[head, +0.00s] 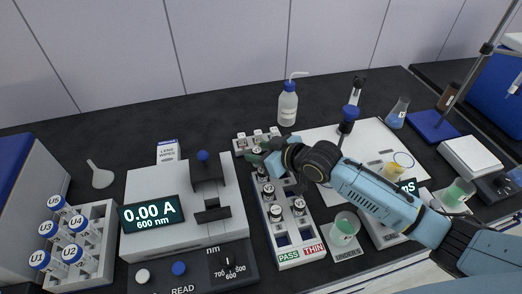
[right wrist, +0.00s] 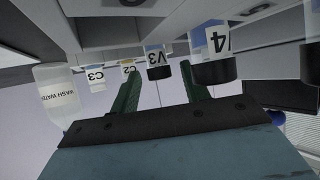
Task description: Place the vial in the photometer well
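My right gripper (head: 261,156) reaches over the back end of the white vial rack (head: 295,255), which holds several black-capped vials. In the right wrist view, its two green fingers (right wrist: 160,88) are apart. Vial V3 (right wrist: 157,60) shows in the gap between them, beyond the tips; contact is not visible. Vial V4 (right wrist: 212,45) is larger and nearer, to the right of the fingers. The photometer (head: 140,185) stands left of the rack and reads 0.00 A, 600 nm. Its black sample part (head: 212,211) lies before a black upright with a blue knob. My left gripper is not in view.
A small rack (head: 241,146) with white-capped vials C2 (right wrist: 129,67) and C3 (right wrist: 96,76) stands behind. A wash bottle (head: 288,106) stands further back. The U-vial rack (head: 101,252) is at left. A beaker (head: 344,230) stands right of the vial rack, near my right arm.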

